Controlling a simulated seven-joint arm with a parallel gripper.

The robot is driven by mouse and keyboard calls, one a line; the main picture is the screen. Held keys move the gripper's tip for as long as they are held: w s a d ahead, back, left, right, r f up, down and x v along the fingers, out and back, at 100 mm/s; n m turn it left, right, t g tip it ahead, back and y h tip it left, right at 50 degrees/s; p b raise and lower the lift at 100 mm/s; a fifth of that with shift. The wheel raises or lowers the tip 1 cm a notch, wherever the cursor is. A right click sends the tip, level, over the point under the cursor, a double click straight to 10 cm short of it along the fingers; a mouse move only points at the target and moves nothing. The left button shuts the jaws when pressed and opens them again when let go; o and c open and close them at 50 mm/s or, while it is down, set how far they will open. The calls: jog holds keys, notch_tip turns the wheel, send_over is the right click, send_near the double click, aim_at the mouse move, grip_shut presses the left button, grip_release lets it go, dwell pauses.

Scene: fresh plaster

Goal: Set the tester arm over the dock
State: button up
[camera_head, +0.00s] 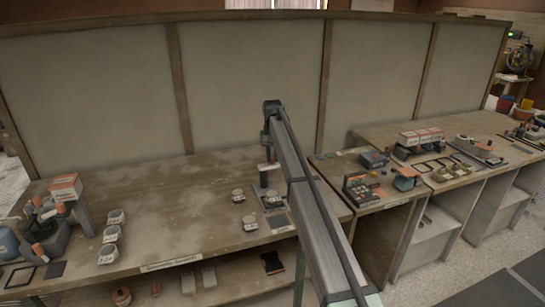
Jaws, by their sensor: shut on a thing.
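My arm reaches over the wooden bench, and its wrist bends down at the far end. My gripper (269,154) points down there and is small and partly hidden behind my own arm link. It is shut on what looks like the tester arm (267,168), a pale bar on a dark upright post. Just in front of the post is a dark flat unit with a pale round part (272,198), likely the dock. The tester arm's bar looks to be behind the round part in the picture, but I cannot tell its exact height or whether they touch.
Round pale units (250,223) stand left of the dock, and several more line the bench's left side (111,235). A grey and orange machine (50,225) fills the left end. A crowded side bench (365,190) lies right. The bench (180,205) is clear in the middle.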

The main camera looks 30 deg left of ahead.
aim_at(272, 159)
grip_shut()
jog(key=shift+d+m, duration=0.1)
jog(key=shift+m, duration=0.2)
jog(key=m, duration=0.1)
jog(key=s+m, duration=0.1)
jog(key=m, duration=0.1)
jog(key=shift+s+d, duration=0.1)
jog(key=shift+d, duration=0.25)
jog(key=m, duration=0.2)
jog(key=s+m, duration=0.1)
jog(key=m, duration=0.1)
jog(key=s+m, duration=0.1)
jog(key=shift+d+m, duration=0.15)
jog(key=shift+m, duration=0.25)
jog(key=shift+s+a+m, duration=0.2)
jog(key=shift+s+m, duration=0.2)
jog(key=shift+m, duration=1.05)
jog(key=shift+s+a+m, duration=0.2)
jog(key=shift+s+m, duration=0.25)
jog(key=shift+m, duration=0.95)
jog(key=shift+s+a+m, duration=0.2)
jog(key=shift+s+m, duration=0.2)
jog(key=shift+m, duration=1.05)
jog(key=o, duration=0.8)
grip_release()
jog(key=shift+c, duration=0.2)
